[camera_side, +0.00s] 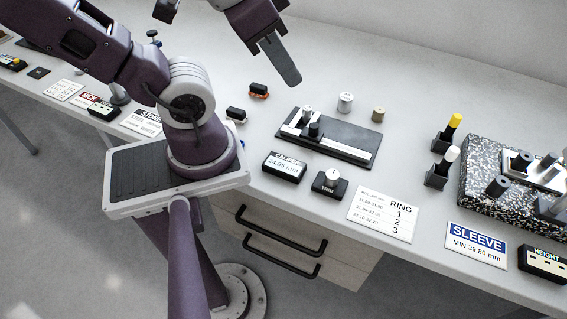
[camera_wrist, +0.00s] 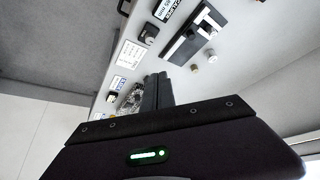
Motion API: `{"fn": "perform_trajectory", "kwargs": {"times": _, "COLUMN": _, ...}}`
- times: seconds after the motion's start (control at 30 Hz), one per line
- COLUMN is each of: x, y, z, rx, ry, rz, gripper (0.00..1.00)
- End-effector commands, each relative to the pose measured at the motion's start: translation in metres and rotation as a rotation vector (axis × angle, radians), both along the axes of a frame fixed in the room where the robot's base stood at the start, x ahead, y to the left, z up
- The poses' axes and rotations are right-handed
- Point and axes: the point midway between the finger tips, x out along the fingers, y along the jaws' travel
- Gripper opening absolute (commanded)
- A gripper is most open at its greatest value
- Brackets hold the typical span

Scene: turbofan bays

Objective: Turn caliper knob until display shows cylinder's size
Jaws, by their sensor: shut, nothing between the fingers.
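The display box (camera_side: 284,168) is black with a white screen that reads about 24.85 mm; the digits are small. The white knob (camera_side: 332,177) sits on a black block marked TRIM, right of the display; it also shows in the wrist view (camera_wrist: 151,31). Behind them lies the caliper (camera_side: 343,147), a dark plate with a pale rail and black jaw. A small silver cylinder (camera_side: 307,112) stands at the jaws; whether they touch it is unclear. My gripper (camera_side: 290,78) is shut and empty, raised above the bench behind the caliper, apart from the knob.
A silver cylinder (camera_side: 345,102) and a brassy one (camera_side: 378,114) stand behind the caliper. A RING card (camera_side: 383,213) lies right of the knob. Farther right are a SLEEVE card (camera_side: 476,245), two holders with yellow and white tops, and a speckled stone block (camera_side: 480,190).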

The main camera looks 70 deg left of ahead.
Motion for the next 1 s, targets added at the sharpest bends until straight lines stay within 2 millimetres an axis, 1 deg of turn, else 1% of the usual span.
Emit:
{"fn": "perform_trajectory", "kwargs": {"times": 0.07, "x": 0.0, "y": 0.0, "z": 0.0, "rx": 0.0, "ry": 0.0, "rz": 0.0, "gripper": 0.0}}
{"fn": "perform_trajectory", "kwargs": {"times": 0.1, "x": 0.0, "y": 0.0, "z": 0.0, "rx": 0.0, "ry": 0.001, "rz": 0.0, "gripper": 0.08}}
{"fn": "perform_trajectory", "kwargs": {"times": 0.17, "x": 0.003, "y": 0.0, "z": 0.0, "rx": 0.009, "ry": 0.018, "rz": -0.002, "gripper": 0.2}}
{"fn": "perform_trajectory", "kwargs": {"times": 0.2, "x": 0.008, "y": 0.001, "z": -0.002, "rx": 0.022, "ry": 0.047, "rz": -0.005, "gripper": 0.28}}
{"fn": "perform_trajectory", "kwargs": {"times": 0.27, "x": 0.019, "y": 0.001, "z": -0.006, "rx": 0.053, "ry": 0.118, "rz": -0.016, "gripper": 0.39}}
{"fn": "perform_trajectory", "kwargs": {"times": 0.3, "x": 0.029, "y": 0.001, "z": -0.011, "rx": 0.08, "ry": 0.18, "rz": -0.03, "gripper": 0.47}}
{"fn": "perform_trajectory", "kwargs": {"times": 0.37, "x": 0.048, "y": -0.001, "z": -0.021, "rx": 0.116, "ry": 0.281, "rz": -0.056, "gripper": 0.49}}
{"fn": "perform_trajectory", "kwargs": {"times": 0.4, "x": 0.06, "y": -0.002, "z": -0.031, "rx": 0.137, "ry": 0.35, "rz": -0.078, "gripper": 0.49}}
{"fn": "perform_trajectory", "kwargs": {"times": 0.47, "x": 0.078, "y": -0.005, "z": -0.049, "rx": 0.16, "ry": 0.452, "rz": -0.113, "gripper": 0.49}}
{"fn": "perform_trajectory", "kwargs": {"times": 0.5, "x": 0.09, "y": -0.009, "z": -0.064, "rx": 0.171, "ry": 0.519, "rz": -0.14, "gripper": 0.49}}
{"fn": "perform_trajectory", "kwargs": {"times": 0.57, "x": 0.104, "y": -0.014, "z": -0.088, "rx": 0.177, "ry": 0.615, "rz": -0.178, "gripper": 0.49}}
{"fn": "perform_trajectory", "kwargs": {"times": 0.6, "x": 0.112, "y": -0.018, "z": -0.105, "rx": 0.176, "ry": 0.672, "rz": -0.204, "gripper": 0.49}}
{"fn": "perform_trajectory", "kwargs": {"times": 0.63, "x": 0.116, "y": -0.021, "z": -0.117, "rx": 0.173, "ry": 0.71, "rz": -0.221, "gripper": 0.49}}
{"fn": "perform_trajectory", "kwargs": {"times": 0.7, "x": 0.123, "y": -0.027, "z": -0.142, "rx": 0.162, "ry": 0.784, "rz": -0.254, "gripper": 0.49}}
{"fn": "perform_trajectory", "kwargs": {"times": 0.8, "x": 0.127, "y": -0.034, "z": -0.166, "rx": 0.146, "ry": 0.85, "rz": -0.283, "gripper": 0.49}}
{"fn": "perform_trajectory", "kwargs": {"times": 0.9, "x": 0.127, "y": -0.036, "z": -0.178, "rx": 0.14, "ry": 0.877, "rz": -0.293, "gripper": 0.49}}
{"fn": "perform_trajectory", "kwargs": {"times": 1.0, "x": 0.121, "y": -0.034, "z": -0.192, "rx": 0.138, "ry": 0.882, "rz": -0.295, "gripper": 0.49}}
